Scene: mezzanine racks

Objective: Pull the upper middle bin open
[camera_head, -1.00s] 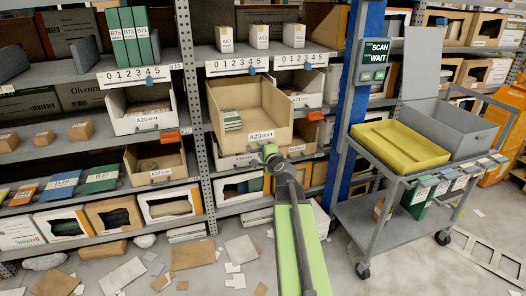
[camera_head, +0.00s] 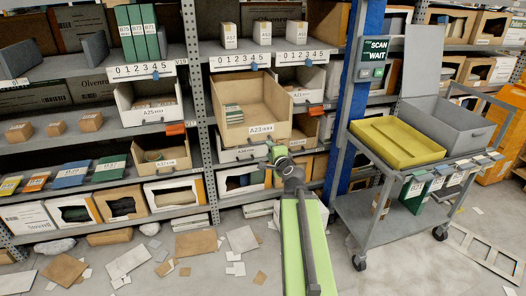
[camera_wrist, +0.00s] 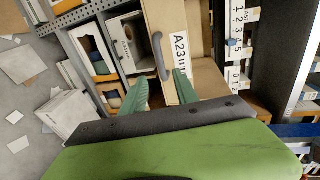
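The tan bin labelled A23 (camera_head: 228,138) sticks far out of the middle rack bay, above a lower row of bins. My gripper (camera_head: 274,148) is just in front of and below that panel. In the wrist view the two green fingers (camera_wrist: 160,88) are spread, with the handle ahead of their tips and apparently nothing between them.
A white bin labelled A25 (camera_head: 149,117) sticks out to the left. A grey cart (camera_head: 376,218) with a yellow tray (camera_head: 397,146) and a grey tote (camera_head: 447,127) stands at the right. Flat cardboard pieces (camera_head: 196,243) and papers litter the floor at the left.

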